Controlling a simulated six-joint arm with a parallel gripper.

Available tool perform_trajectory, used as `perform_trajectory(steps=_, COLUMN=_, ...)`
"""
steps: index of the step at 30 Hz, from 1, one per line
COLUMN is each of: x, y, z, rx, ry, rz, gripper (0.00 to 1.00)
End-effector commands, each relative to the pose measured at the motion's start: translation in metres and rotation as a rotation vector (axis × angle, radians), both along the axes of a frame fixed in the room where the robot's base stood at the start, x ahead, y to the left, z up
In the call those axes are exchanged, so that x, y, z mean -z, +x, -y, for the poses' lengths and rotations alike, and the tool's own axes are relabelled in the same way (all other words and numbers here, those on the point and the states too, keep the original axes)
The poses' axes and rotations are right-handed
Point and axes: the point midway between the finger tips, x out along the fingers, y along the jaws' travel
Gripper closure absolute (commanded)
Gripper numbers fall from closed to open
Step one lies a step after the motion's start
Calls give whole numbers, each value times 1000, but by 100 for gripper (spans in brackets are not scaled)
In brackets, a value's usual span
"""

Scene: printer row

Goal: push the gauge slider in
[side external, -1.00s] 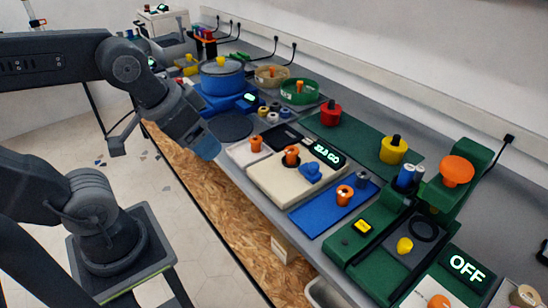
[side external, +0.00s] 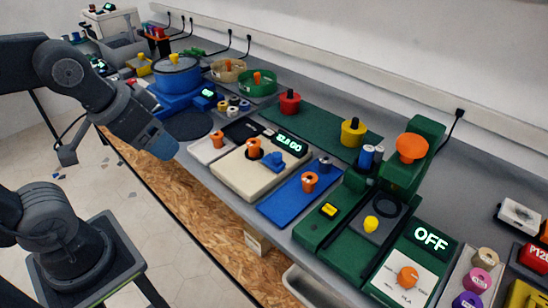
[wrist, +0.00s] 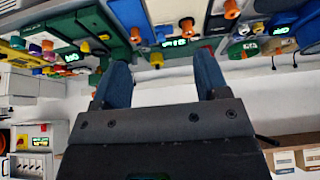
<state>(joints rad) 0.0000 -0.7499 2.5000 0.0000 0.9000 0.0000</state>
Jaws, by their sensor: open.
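A cream gauge box (side external: 235,175) with a lit green display (side external: 288,141) lies on the grey bench. It carries an orange knob (side external: 254,148) and a lobed blue piece (side external: 285,160). I cannot tell which of these parts, if any, is the gauge slider. My gripper (side external: 163,147) hangs beside the bench's front edge, to the left of the box and apart from it. Its blue fingers also show in the wrist view (wrist: 162,78), spread apart with nothing between them.
A white plate with an orange knob (side external: 217,139) lies between my gripper and the box. A blue plate (side external: 275,208) and a green press (side external: 345,205) stand to the right. A blue pot (side external: 177,76) stands farther back. Floor space is clear before the bench.

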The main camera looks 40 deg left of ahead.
Motion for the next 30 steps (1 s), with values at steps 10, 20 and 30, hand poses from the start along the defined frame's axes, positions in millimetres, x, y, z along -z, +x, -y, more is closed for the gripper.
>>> perform_trajectory(steps=10, x=0, y=0, z=0, rx=0, ry=0, rz=0, gripper=32)
perform_trajectory(steps=20, x=-19, y=41, z=2, rx=111, ry=51, rz=-82, gripper=45)
perform_trajectory(steps=30, x=-22, y=161, z=11, rx=430, ry=148, rz=-284, gripper=45)
